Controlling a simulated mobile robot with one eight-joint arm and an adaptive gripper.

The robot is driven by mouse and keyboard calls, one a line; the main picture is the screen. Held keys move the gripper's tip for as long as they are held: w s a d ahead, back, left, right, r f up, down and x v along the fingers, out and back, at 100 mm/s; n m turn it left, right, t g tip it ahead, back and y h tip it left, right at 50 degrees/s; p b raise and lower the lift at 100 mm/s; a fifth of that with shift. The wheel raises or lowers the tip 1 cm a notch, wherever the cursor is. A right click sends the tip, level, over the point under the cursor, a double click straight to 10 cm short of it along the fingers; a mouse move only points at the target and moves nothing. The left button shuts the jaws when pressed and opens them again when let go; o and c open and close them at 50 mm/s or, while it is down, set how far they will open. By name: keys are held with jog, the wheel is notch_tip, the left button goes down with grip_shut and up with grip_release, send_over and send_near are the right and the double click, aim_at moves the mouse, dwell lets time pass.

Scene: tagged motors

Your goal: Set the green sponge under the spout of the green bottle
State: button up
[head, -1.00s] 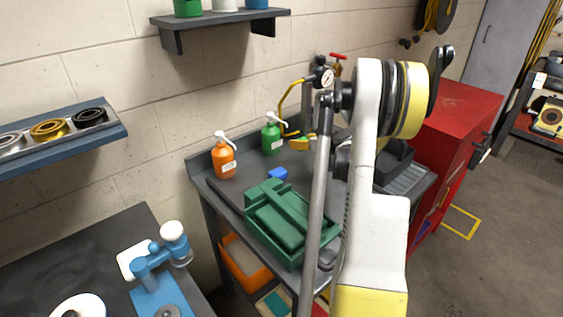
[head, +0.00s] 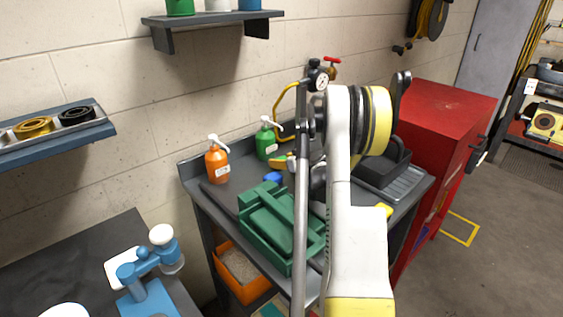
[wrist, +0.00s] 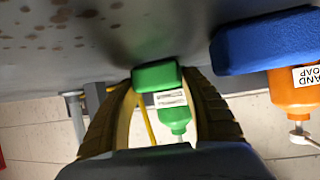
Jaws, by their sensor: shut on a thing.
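My gripper (wrist: 160,88), with curved yellow and black fingers, is shut on the green sponge (wrist: 157,76) in the wrist view, which appears upside down. The green bottle (wrist: 177,116) is behind the sponge there, its lower part partly hidden. In the head view the green bottle (head: 266,144) stands at the back of the workbench by the wall, its white spout toward the right. My gripper (head: 283,162) is just in front of it, mostly hidden by my arm. I cannot clearly make out the sponge there, nor whether it touches the bench.
A blue sponge (wrist: 262,42) lies close beside my gripper, with an orange soap bottle (wrist: 292,92) behind it. On the workbench (head: 218,199), a green box-shaped holder (head: 278,232) is in front and a dark tray (head: 385,172) at right. A red cabinet (head: 440,120) stands to the right.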

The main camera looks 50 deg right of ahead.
jog(key=o, duration=0.8)
jog(key=shift+f, duration=0.1)
jog(key=shift+o, duration=0.2)
jog(key=shift+r, duration=0.25)
jog(key=p+v, duration=0.3)
jog(key=v, duration=0.9)
jog(key=shift+p, duration=0.35)
jog(key=w+a+r+n+g+y, duration=0.1)
jog(key=a+r, duration=0.2)
jog(key=a, duration=0.6)
jog(key=w+a+r+g+y, duration=0.1)
jog(key=a+r, duration=0.2)
jog(key=a, duration=0.7)
jog(key=w+a+r+n+g+y, duration=0.1)
jog(key=a+r+y, duration=0.15)
jog(key=a, duration=0.65)
jog(key=s+a+r+n+g+h, duration=0.1)
jog(key=s+a+g, duration=0.1)
jog(key=s+a, duration=1.5)
jog(key=a, duration=0.3)
jog(key=shift+r, duration=0.2)
